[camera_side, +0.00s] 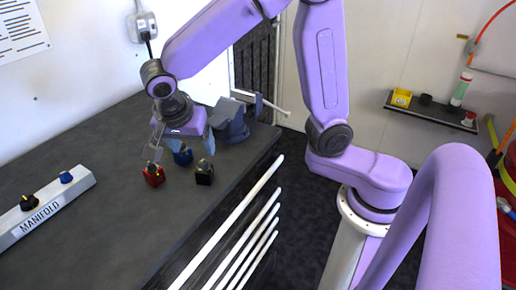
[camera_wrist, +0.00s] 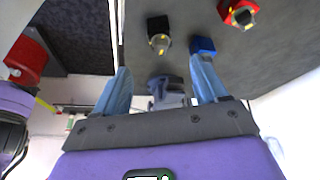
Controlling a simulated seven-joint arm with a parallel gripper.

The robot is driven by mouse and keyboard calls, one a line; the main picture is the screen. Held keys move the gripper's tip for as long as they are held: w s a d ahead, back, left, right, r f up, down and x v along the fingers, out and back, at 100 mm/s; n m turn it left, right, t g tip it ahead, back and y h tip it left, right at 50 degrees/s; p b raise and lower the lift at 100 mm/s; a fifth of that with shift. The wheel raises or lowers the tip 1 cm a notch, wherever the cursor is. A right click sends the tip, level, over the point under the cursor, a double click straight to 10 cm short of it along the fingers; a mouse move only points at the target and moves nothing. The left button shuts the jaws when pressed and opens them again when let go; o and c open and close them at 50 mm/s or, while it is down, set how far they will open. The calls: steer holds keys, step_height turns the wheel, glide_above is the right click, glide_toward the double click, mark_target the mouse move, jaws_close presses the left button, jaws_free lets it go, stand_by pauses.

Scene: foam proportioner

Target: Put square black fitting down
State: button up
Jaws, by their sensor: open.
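The square black fitting (camera_side: 204,173) stands upright on the dark bench, and it shows in the wrist view (camera_wrist: 158,28) at the top, beyond my fingertips. My gripper (camera_side: 181,152) is above the bench with its fingers spread and nothing held between them. In the wrist view my gripper (camera_wrist: 161,76) also has an empty gap between the fingers. The black fitting is apart from both fingers. A blue fitting (camera_side: 183,155) stands behind it, partly hidden by my gripper, and a red fitting (camera_side: 153,175) stands to its left.
A grey-blue vise (camera_side: 234,122) stands at the bench's back right; it shows between my fingers in the wrist view (camera_wrist: 168,88). The white manifold (camera_side: 48,209) lies at left, bearing a black (camera_side: 28,202) and a blue fitting (camera_side: 66,177). The bench between manifold and loose fittings is clear.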

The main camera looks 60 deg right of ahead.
steer(key=s+d+n+y, duration=0.2)
steer(key=s+d+n, duration=0.2)
steer(key=s+n, duration=0.7)
steer(key=s+d+f+n+g+y, duration=0.1)
steer(key=s+d+n, duration=0.4)
steer(key=s+n, duration=0.6)
steer(key=n+y, duration=0.1)
steer(key=n, duration=0.3)
steer(key=shift+f+g, duration=0.15)
steer(key=shift+g, duration=0.15)
